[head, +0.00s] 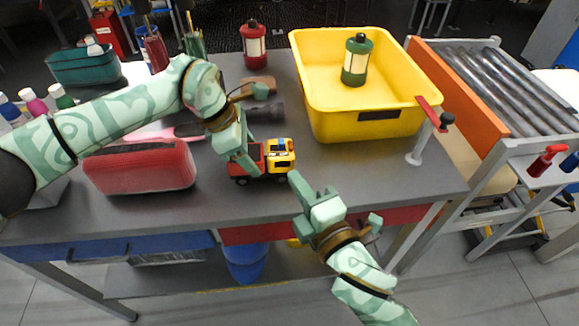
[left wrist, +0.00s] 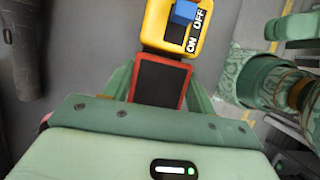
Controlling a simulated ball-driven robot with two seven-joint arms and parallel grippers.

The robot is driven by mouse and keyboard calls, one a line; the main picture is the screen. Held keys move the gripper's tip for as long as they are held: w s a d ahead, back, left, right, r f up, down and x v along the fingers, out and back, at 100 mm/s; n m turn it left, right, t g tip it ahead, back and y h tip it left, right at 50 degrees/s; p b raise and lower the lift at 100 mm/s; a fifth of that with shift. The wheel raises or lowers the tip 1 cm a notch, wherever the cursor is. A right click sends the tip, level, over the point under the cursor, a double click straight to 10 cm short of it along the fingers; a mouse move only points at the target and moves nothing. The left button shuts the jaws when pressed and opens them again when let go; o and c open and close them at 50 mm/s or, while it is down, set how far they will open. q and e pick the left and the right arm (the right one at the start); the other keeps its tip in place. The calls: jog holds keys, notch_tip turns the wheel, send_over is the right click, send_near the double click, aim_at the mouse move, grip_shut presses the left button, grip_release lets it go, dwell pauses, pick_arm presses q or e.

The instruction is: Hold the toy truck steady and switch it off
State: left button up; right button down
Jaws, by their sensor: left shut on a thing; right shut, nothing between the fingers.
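My left gripper (head: 246,163) is shut on the red part, with a finger on each side in the left wrist view. On the yellow part, a blue slider (left wrist: 184,12) sits in a dark slot beside the words ON and OFF. The slider is at the OFF end. My right gripper (head: 308,193) is shut and empty, apart from the truck, to its right and nearer the table's front edge.
A yellow bin (head: 318,120) holding a green lantern (head: 356,60) stands behind right. A red case (head: 140,168) lies left of the truck, and a dark flashlight (head: 266,111) lies behind it. A red lantern (head: 253,43) stands at the back. Table right of the truck is clear.

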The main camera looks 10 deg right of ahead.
pick_arm(q)
jog(key=shift+f, duration=0.1)
jog(key=shift+s, duration=0.1)
jog(key=o, duration=1.1)
jog(key=shift+d, duration=0.1)
jog(key=shift+o, duration=0.2)
